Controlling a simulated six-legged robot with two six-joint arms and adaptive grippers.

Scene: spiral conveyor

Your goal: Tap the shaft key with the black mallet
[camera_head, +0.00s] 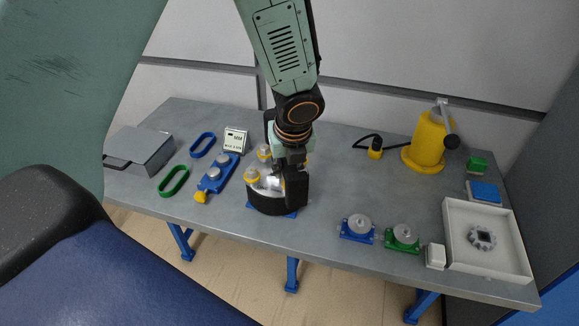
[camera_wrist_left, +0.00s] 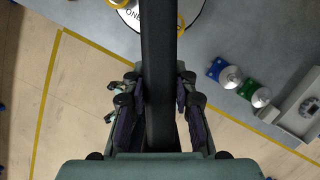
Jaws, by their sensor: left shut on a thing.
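My left gripper (camera_head: 287,158) is above the round black-sided fixture (camera_head: 264,204) in the middle of the bench. In the left wrist view its fingers (camera_wrist_left: 158,88) are shut on a long black bar, which looks like the black mallet (camera_wrist_left: 158,45). In the head view a dark block (camera_head: 297,187), probably part of the mallet, hangs at the fixture's right side. The fixture has yellow knobs and a silver part in its middle, and its white top shows in the left wrist view (camera_wrist_left: 196,22). I cannot make out the shaft key. My right gripper is not in view.
Green (camera_head: 173,181) and blue (camera_head: 203,145) belts, a blue twin-pulley plate (camera_head: 217,177) and a small display (camera_head: 235,140) lie left. Blue (camera_head: 357,229) and green (camera_head: 402,239) pulley mounts, a white tray (camera_head: 452,226) and a yellow press (camera_head: 428,142) stand right.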

